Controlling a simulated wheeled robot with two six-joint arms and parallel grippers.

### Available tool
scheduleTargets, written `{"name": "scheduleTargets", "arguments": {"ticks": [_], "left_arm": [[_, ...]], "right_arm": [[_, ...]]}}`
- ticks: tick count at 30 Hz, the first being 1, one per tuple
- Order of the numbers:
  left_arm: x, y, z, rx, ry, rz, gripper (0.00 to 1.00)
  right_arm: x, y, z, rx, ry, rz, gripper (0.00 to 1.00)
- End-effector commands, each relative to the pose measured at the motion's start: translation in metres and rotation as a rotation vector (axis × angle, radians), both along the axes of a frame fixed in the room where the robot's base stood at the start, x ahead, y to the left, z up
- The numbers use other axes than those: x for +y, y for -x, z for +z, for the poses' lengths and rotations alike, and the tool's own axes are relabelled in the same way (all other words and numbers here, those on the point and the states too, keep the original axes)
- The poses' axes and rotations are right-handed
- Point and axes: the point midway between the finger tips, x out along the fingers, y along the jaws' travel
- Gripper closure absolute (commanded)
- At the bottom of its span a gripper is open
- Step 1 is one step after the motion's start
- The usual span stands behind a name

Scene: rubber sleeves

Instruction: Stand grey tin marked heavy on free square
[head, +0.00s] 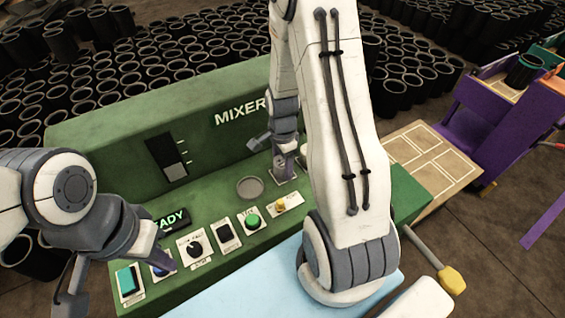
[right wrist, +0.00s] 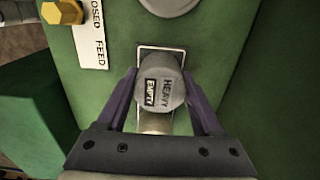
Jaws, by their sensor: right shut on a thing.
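The grey tin (right wrist: 160,88) has a round top with the word HEAVY and a smaller boxed word that looks like EMPTY. My right gripper (right wrist: 161,100) is shut on it, with one purple finger on each side. The tin is over a white-outlined square (right wrist: 143,50) on the green panel; I cannot tell whether it touches the panel. The square also shows in the head view (head: 287,181) below my right gripper (head: 284,163). My left gripper (head: 150,242) hangs over the panel's near left end, by a blue button; its jaw opening is not clear.
The green MIXER console (head: 150,100) carries a grey disc (head: 250,187), a green button (head: 252,221), a knob (head: 194,247) and a yellow knob (head: 281,205). A tan board with outlined squares (head: 430,155) and a purple stand (head: 500,110) are right.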

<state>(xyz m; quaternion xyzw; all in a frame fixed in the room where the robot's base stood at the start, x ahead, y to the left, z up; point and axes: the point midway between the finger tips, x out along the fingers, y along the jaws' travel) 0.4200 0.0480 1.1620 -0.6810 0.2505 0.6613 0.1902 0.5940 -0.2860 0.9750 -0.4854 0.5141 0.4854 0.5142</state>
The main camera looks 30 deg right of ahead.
Motion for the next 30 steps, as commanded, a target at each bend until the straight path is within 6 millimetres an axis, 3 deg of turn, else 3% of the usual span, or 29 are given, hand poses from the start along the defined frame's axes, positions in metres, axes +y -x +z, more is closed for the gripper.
{"name": "scheduleTargets", "arguments": {"ticks": [9,10,12,24,30], "left_arm": [[0.0,0.0,-0.004,0.0,0.0,0.0,1.0],[0.0,0.0,-0.003,0.0,0.0,0.0,1.0],[0.0,0.0,-0.003,0.0,0.0,0.0,1.0],[0.0,0.0,0.0,0.0,0.0,0.0,1.0],[0.0,0.0,-0.007,0.0,0.0,0.0,1.0]], "right_arm": [[0.0,0.0,-0.005,-0.001,0.0,0.0,1.0],[0.0,0.0,-0.003,-0.001,0.0,0.0,0.21],[0.0,0.0,-0.003,-0.001,0.0,0.0,0.02],[0.0,0.0,0.004,-0.002,0.001,0.0,0.02],[-0.001,-0.002,0.034,-0.008,0.002,0.0,0.02]]}}
